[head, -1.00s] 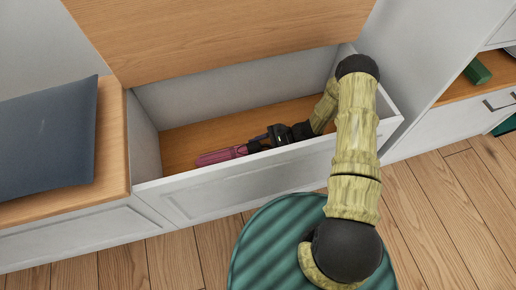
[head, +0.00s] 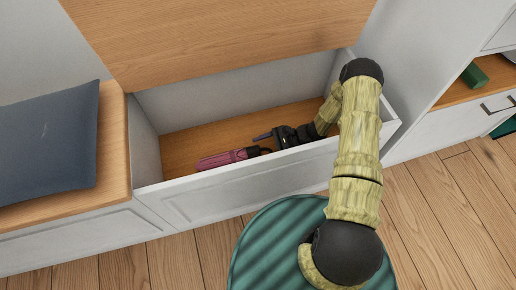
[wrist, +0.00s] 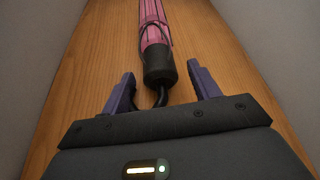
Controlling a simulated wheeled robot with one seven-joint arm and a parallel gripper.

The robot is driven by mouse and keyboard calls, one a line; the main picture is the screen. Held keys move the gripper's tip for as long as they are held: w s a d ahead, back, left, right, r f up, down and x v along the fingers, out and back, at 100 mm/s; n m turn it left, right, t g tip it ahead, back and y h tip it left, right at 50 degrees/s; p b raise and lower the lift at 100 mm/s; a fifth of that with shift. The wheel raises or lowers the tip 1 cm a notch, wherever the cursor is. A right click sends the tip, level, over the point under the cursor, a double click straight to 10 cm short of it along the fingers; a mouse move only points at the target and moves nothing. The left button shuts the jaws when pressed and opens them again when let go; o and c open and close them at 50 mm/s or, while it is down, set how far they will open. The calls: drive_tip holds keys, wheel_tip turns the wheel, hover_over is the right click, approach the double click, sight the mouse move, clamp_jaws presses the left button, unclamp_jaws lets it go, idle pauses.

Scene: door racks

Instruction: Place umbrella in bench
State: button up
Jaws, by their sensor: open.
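The umbrella (head: 223,158) is pink with a dark handle and lies on the wooden floor of the open bench compartment (head: 190,188). It also shows in the wrist view (wrist: 154,30), its black handle end (wrist: 159,70) toward me and its hook reaching between my fingertips. My gripper (head: 268,143) is inside the bench, just right of the umbrella. In the wrist view my gripper (wrist: 161,85) is open, with a purple finger on each side of the hook and clear gaps to both. The umbrella's far end is cut off in the wrist view.
The raised wooden bench lid (head: 210,35) stands behind the compartment. A dark cushion (head: 48,140) sits on the closed bench part at left. A shelf with a green object (head: 474,75) is at right. The compartment's front wall lies under my arm.

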drive_tip(key=p+v, duration=0.3)
drive_tip(key=v, duration=0.7)
drive_tip(key=s+d+r+n+t+h, duration=0.1)
drive_tip(key=s+r+n+h, duration=0.3)
drive_tip(key=r, duration=0.6)
drive_tip(key=s+d+r+n+t+h, duration=0.1)
drive_tip(key=s+r+n+h, duration=0.3)
drive_tip(key=r, duration=0.7)
drive_tip(key=s+d+r+n+t+h, duration=0.1)
drive_tip(key=s+r+n+h, duration=0.3)
drive_tip(key=r, duration=0.6)
drive_tip(key=shift+s+d+r+n+t+h, duration=0.2)
drive_tip(key=shift+s+d+n+t+h, duration=0.15)
drive_tip(key=shift+t+h, duration=0.35)
drive_tip(key=shift+c, duration=0.2)
